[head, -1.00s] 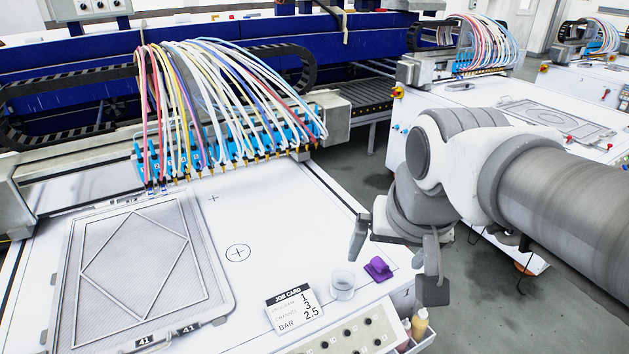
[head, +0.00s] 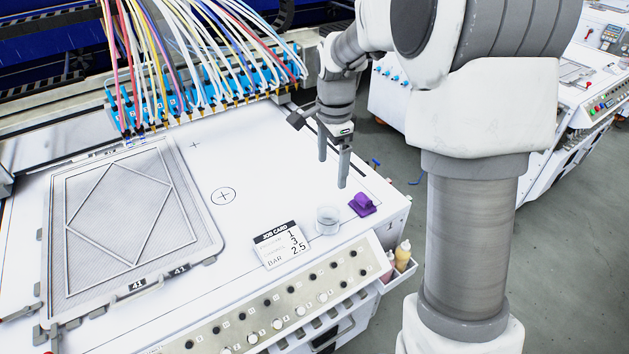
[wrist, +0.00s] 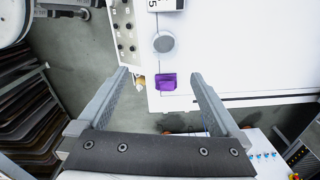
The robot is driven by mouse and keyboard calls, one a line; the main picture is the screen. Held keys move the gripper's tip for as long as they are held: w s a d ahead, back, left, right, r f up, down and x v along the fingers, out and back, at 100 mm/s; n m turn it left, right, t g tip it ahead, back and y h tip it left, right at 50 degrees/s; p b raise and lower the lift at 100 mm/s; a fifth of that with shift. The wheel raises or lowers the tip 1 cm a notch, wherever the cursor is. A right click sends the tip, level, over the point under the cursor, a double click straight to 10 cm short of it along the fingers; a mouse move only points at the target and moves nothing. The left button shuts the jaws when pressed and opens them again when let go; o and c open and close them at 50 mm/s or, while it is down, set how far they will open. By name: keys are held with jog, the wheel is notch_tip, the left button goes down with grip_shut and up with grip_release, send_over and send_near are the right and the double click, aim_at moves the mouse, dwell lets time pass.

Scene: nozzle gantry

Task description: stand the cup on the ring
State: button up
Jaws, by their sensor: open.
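The cup (head: 327,220) is small, clear and upright on the white table, just right of the job card. My gripper (head: 333,168) is open and empty, pointing down above the table behind the cup. Its two fingers (wrist: 160,72) stand wide apart in the wrist view.
A purple object (head: 362,204) stands close to the cup's right. The job card (head: 282,245) lies to its left. A framed screen (head: 130,215) covers the table's left part, and a row of nozzles with hoses (head: 200,95) hangs at the back. The surface around the ring is clear.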

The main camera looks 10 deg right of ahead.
notch_tip(320, 180, down, 2)
jog(key=w+m, duration=0.1)
send_near(328, 217)
jog(key=s, duration=0.1)
jog(key=s+f, duration=0.1)
jog(key=s, duration=0.1)
jog(key=shift+a+f, duration=0.25)
jog(key=shift+a, duration=0.15)
jog(key=shift+w+d+f, duration=0.1)
jog(key=shift+w+f, duration=0.1)
jog(key=shift+f, duration=1.15)
jog(key=shift+w+f, duration=0.15)
jog(key=shift+f, duration=1.2)
jog(key=c, duration=1.4)
jog(key=shift+r, duration=0.1)
